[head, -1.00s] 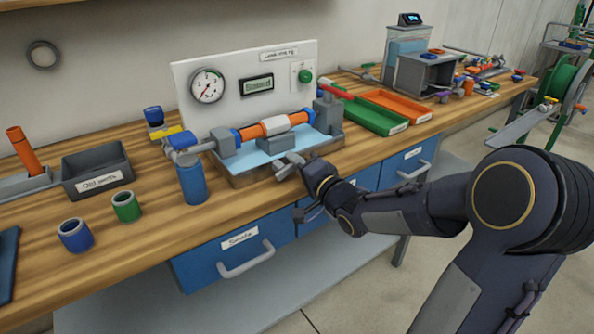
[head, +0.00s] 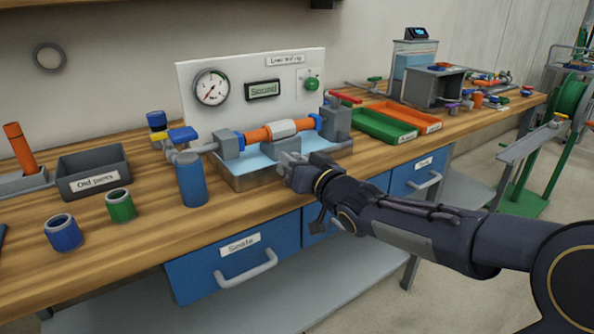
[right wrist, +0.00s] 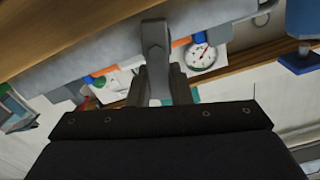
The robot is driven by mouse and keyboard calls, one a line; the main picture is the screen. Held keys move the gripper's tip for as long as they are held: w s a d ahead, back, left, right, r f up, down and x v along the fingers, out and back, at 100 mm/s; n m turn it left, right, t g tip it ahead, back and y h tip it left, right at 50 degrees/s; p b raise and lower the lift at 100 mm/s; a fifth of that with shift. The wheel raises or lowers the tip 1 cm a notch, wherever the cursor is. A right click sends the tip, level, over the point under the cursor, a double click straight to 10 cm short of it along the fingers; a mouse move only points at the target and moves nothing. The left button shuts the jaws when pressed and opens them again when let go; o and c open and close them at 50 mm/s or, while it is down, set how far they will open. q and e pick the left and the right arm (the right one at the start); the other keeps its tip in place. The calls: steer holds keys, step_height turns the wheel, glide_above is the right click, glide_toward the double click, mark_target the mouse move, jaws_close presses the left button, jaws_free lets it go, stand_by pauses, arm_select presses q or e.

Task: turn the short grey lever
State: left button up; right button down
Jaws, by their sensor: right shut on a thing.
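The short grey lever (right wrist: 156,58) shows in the right wrist view, a flat grey bar running down between my fingers from a rounded upper end. My right gripper (right wrist: 160,86) is shut on it. In the head view my right gripper (head: 290,168) is at the front edge of the test rig's tray (head: 240,181), below the orange and white pipe (head: 283,129). There the gripper and wrist hide most of the lever, so its exact angle cannot be told. My left gripper is not in view.
A white panel with a gauge (head: 211,87) stands behind the rig. A blue cylinder (head: 191,180), green cup (head: 120,205), blue cup (head: 63,232) and grey bin (head: 92,185) are to the left. Green (head: 385,126) and orange trays are to the right. Drawer handles (head: 246,270) project below.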

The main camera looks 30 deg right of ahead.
steer(key=shift+a+n+b, duration=0.25)
steer(key=shift+n+b, duration=0.4)
steer(key=shift+n, duration=0.2)
steer(key=shift+a+n+b, duration=0.2)
steer(key=shift+n+b, duration=0.4)
steer(key=shift+n, duration=0.25)
steer(key=c, duration=1.6)
jaws_free()
steer(key=s+p, duration=0.2)
steer(key=s, duration=0.6)
steer(key=shift+d, duration=0.25)
steer(key=shift+w, duration=0.1)
